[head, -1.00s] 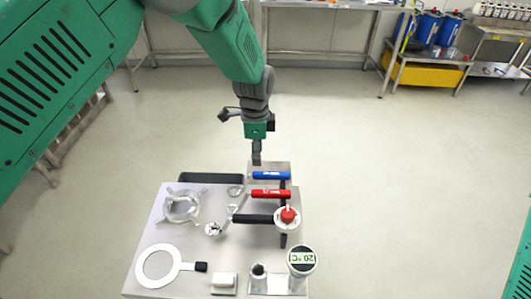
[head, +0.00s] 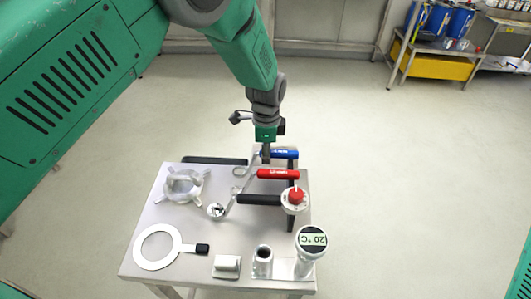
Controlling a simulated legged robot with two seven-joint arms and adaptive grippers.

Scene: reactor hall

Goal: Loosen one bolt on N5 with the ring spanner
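My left gripper (head: 266,152) points down over the far edge of the small table (head: 150,215), at the left end of a blue handle (head: 285,154). Its fingers look narrow and close together; I cannot tell whether they touch or hold the handle. Nearer is a red handle (head: 278,174), and nearer still a black handle (head: 259,199). Metal shanks run left from the handles, with a ring-like end (head: 216,211) showing. I cannot tell which tool is the ring spanner. No flange or bolt marked N5 is in view. My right gripper is not in view.

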